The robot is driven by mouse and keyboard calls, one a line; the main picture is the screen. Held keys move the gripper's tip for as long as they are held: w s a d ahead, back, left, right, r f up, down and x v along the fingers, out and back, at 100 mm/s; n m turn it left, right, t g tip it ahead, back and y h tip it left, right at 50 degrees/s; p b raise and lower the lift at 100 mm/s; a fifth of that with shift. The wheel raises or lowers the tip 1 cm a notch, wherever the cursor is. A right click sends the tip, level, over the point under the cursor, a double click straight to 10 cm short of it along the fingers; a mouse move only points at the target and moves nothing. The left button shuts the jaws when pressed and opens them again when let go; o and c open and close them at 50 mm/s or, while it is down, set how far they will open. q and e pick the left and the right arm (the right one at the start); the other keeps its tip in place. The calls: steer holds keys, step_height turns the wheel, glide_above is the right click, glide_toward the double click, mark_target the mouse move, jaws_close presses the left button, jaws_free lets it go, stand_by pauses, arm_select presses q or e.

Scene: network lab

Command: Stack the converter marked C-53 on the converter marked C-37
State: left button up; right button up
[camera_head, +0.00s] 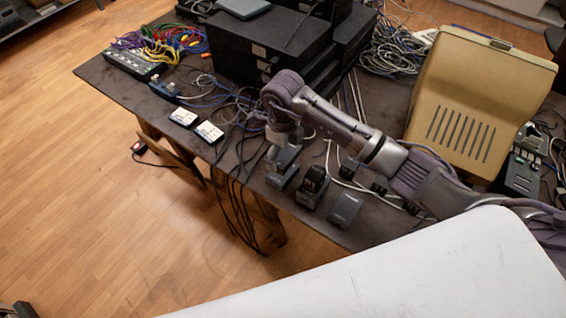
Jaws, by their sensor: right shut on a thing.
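My right gripper (283,143) reaches in from the right and points down over the front part of the dark table. It is shut on a small grey converter (286,157). Just below is another grey converter (281,179); I cannot tell whether the two touch. A dark converter (313,186) and a grey one (345,210) stand to the right along the table edge. Two white-topped boxes (184,117) (209,132) lie to the left. No marking is legible, so I cannot tell which is C-53 or C-37. My left gripper is not in view.
The table (118,88) carries stacked black equipment boxes (265,45), loose cables (395,45), a beige case (478,95) and a power strip (130,64). More small dark devices stand under my right arm. Black cables hang over the front edge.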

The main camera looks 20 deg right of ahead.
mark_target(283, 164)
step_height(283, 164, down, 5)
steer(key=shift+f+p, duration=0.15)
steer(key=shift+p, duration=0.25)
steer(key=shift+f, duration=0.1)
steer(key=shift+f, duration=0.15)
steer(key=o, duration=1)
steer(key=shift+r, duration=0.2)
